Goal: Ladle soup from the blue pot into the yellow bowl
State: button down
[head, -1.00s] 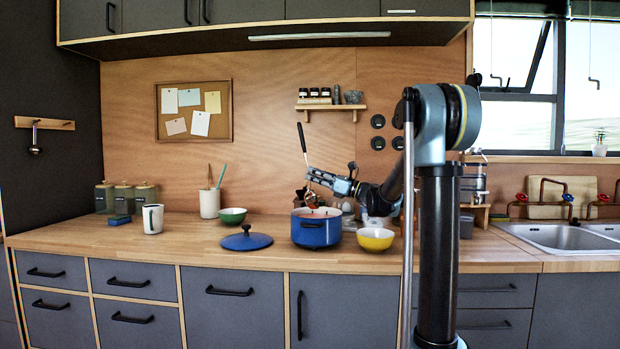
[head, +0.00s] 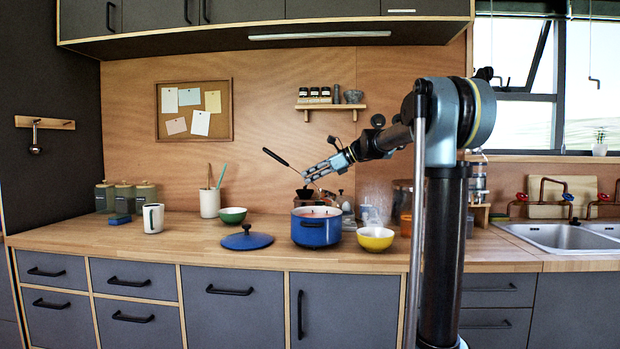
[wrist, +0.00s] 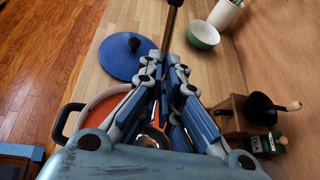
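The blue pot (head: 316,232) stands uncovered on the wooden counter, with orange soup (wrist: 100,104) inside. The yellow bowl (head: 375,239) sits just right of the pot; its inside looks pale, and I cannot tell if it holds anything. My gripper (head: 312,174) is above the pot, shut on the ladle (head: 277,157). The ladle's dark handle slants up to the left; in the wrist view it points away between the fingers (wrist: 170,82). The ladle's shiny scoop shows only partly behind the fingers, and its contents are unclear. The yellow bowl is not visible in the wrist view.
The blue lid (head: 246,241) lies left of the pot. A green bowl (head: 232,215), a white mug (head: 153,218) and a utensil holder (head: 210,204) stand further left. A coffee grinder (wrist: 230,115) and glassware (head: 372,212) are behind. The counter front left of the lid is clear.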

jog(key=shift+a+f+h, duration=0.75)
jog(key=shift+f+h, duration=1.25)
jog(key=shift+f, duration=4.25)
jog(key=shift+a+r, duration=0.15)
jog(key=shift+r, duration=2.6)
jog(key=shift+a+r, duration=0.15)
jog(key=shift+r, duration=2.55)
